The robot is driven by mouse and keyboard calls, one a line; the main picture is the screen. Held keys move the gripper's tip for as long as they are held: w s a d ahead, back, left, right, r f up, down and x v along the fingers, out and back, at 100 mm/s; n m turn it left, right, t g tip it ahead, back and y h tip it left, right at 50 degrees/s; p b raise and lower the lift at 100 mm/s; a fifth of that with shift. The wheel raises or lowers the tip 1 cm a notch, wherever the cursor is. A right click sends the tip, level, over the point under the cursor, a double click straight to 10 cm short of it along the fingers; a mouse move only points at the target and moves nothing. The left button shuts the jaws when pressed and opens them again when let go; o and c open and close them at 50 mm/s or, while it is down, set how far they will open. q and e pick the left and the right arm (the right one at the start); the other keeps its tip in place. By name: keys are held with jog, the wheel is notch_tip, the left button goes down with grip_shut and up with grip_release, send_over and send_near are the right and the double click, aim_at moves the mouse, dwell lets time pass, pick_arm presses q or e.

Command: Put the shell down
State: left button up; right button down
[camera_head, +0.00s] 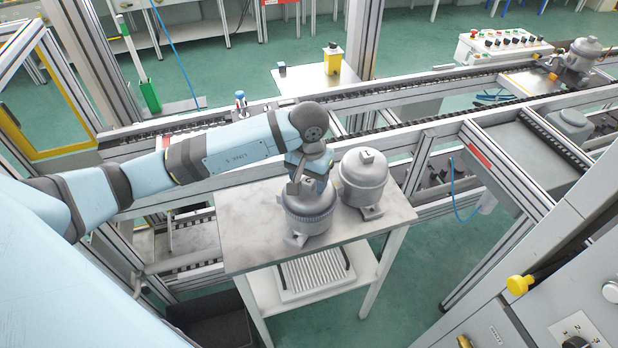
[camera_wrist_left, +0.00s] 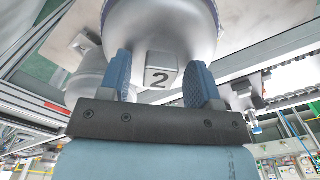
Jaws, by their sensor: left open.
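A grey metal compressor shell (camera_head: 308,212) stands upright on the small table (camera_head: 250,240). My left gripper (camera_head: 308,182) is right at its top, with fingers on either side of the top block. My right gripper is out of view.
A conveyor rail (camera_head: 400,125) runs behind the table. Another compressor (camera_head: 582,55) sits on the line at the far right. A control panel (camera_head: 500,45) is at the back, and a cabinet with knobs (camera_head: 575,285) at the front right. The table's front left is bare.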

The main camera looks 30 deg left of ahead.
pick_arm(q)
jog(key=shift+r, duration=0.25)
notch_tip(320, 180, up, 12)
jog(key=b, duration=0.2)
jog(key=shift+f+b, duration=0.15)
jog(key=shift+b, duration=0.2)
